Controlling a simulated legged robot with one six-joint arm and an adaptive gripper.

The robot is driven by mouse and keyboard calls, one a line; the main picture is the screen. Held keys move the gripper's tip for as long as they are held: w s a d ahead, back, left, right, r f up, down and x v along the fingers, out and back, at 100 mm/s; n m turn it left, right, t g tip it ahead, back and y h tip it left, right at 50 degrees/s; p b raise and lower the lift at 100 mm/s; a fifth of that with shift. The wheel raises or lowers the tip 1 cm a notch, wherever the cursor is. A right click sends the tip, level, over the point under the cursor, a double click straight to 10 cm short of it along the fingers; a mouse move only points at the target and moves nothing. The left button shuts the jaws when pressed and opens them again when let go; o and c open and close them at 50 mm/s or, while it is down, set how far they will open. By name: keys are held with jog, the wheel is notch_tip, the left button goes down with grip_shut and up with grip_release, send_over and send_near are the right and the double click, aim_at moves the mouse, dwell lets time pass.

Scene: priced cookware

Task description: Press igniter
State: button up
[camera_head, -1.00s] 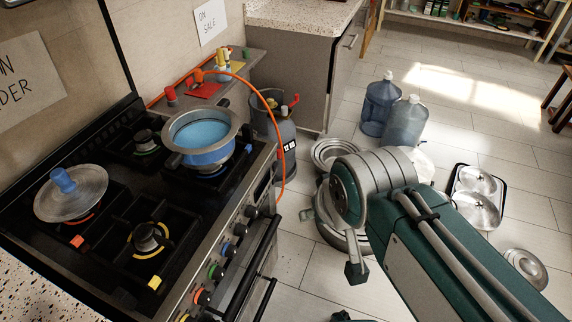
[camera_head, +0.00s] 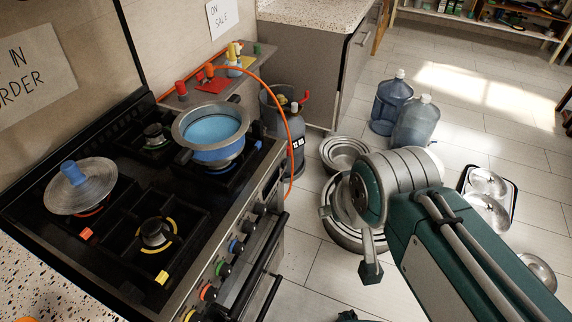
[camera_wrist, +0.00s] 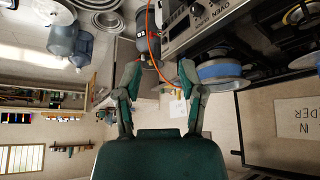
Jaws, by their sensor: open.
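The black gas stove (camera_head: 185,205) fills the left of the head view. Its front panel has a row of knobs with coloured rings, including a blue one (camera_head: 236,246), a green one (camera_head: 223,269) and a red one (camera_head: 208,292). I cannot make out which part is the igniter.
A grey gas cylinder (camera_head: 290,135) with an orange hose (camera_head: 287,120) stands beside the stove. Nested metal pans (camera_head: 345,152), blue water bottles (camera_head: 415,122) and a tray with lids (camera_head: 488,185) are on the floor. Bare floor (camera_head: 310,265) lies before the stove.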

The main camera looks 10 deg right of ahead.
grip_shut()
dwell(1.0)
